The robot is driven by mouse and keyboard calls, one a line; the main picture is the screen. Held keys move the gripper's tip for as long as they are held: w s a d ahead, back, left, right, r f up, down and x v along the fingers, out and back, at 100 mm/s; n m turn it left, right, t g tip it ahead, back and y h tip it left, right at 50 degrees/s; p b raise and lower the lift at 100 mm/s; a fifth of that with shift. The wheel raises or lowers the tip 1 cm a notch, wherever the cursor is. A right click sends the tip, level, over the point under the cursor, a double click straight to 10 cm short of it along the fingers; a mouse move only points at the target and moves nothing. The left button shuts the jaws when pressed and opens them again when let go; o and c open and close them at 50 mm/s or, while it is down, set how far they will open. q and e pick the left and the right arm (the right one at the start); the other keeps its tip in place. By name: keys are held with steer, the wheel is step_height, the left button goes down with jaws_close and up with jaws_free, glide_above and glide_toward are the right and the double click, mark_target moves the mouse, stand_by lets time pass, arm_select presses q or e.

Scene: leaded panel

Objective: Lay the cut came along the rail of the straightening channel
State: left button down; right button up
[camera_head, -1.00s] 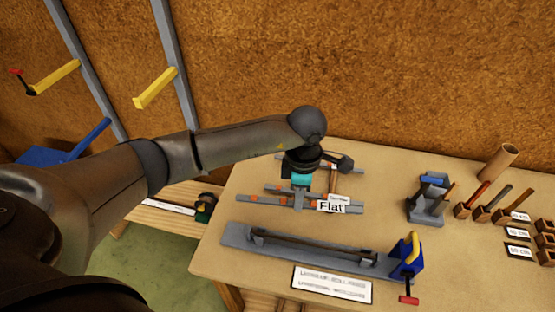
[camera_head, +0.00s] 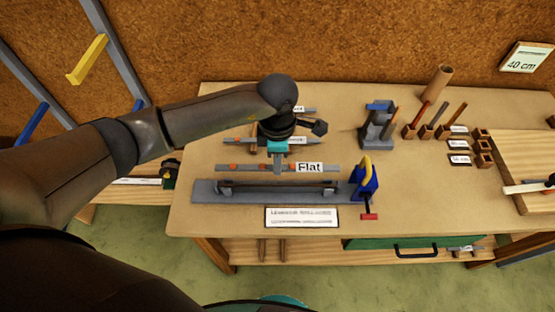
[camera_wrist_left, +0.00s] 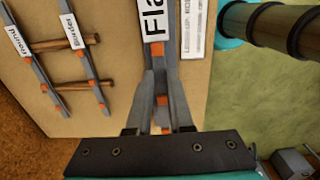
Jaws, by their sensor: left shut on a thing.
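My left gripper (camera_head: 279,168) points down and is shut on the grey came labelled "Flat" (camera_head: 247,167). The came has orange patches and lies crosswise in the head view. It runs between the fingers in the left wrist view (camera_wrist_left: 157,62). The straightening channel (camera_head: 212,190), a long grey base with a raised rail (camera_head: 300,188), stands just in front of the came on the bench. The came runs roughly parallel to the rail, on its wall side. I cannot tell its exact height above the bench. My right gripper is not in view.
Two other cames, labelled, lie on wooden sticks (camera_wrist_left: 62,44) behind. A blue clamp with a yellow handle (camera_head: 366,180) stands at the channel's right end. A printed card (camera_head: 301,217) lies in front. A grey tool holder (camera_head: 376,130) and small wooden blocks stand right.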

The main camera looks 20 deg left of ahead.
mark_target(278, 185)
arm_select(q)
steer(key=shift+f+b, duration=3.35)
steer(key=shift+f, duration=0.55)
steer(key=shift+f+b, duration=0.3)
steer(key=c, duration=0.7)
jaws_free()
steer(key=shift+c, duration=0.2)
step_height(278, 185, up, 15)
steer(key=shift+r, duration=0.15)
